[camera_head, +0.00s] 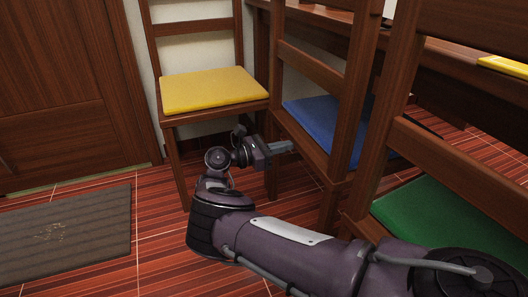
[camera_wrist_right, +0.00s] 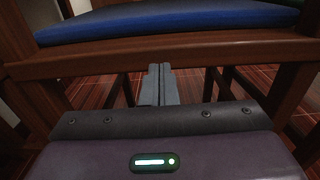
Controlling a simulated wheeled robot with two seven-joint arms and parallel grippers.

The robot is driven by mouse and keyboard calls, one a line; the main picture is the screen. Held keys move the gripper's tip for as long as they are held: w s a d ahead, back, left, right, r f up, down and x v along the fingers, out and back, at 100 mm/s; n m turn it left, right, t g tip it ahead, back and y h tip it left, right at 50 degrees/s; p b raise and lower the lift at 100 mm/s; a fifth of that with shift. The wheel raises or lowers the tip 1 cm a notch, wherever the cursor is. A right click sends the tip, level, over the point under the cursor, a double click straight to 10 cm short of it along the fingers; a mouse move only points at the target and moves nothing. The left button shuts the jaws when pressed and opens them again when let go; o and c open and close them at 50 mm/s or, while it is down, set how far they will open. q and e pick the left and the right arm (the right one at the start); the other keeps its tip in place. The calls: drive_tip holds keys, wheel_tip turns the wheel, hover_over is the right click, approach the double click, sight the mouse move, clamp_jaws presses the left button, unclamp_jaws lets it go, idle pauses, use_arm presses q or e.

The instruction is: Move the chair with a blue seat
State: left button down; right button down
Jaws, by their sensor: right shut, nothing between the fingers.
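The wooden chair with a blue seat (camera_head: 318,122) stands at the table, between the yellow-seat and green-seat chairs. Its backrest faces me and hides part of the seat. My right gripper (camera_head: 288,147) is shut and empty, just behind this chair, below seat height. In the right wrist view the blue seat (camera_wrist_right: 170,18) and its wooden rail (camera_wrist_right: 230,50) cross above the closed fingers (camera_wrist_right: 156,85), which point in under the rail. I cannot tell whether they touch the wood. My left gripper is not in view.
A yellow-seat chair (camera_head: 212,90) stands against the wall at left, and a green-seat chair (camera_head: 445,215) is close at right. The wooden table (camera_head: 465,60) lies beyond. A grey doormat (camera_head: 65,238) lies before the door (camera_head: 60,90). Tiled floor between is free.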

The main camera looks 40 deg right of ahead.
drive_tip(key=b+v, duration=0.5)
drive_tip(key=v, duration=0.5)
drive_tip(key=shift+a, duration=0.2)
drive_tip(key=shift+r, duration=0.1)
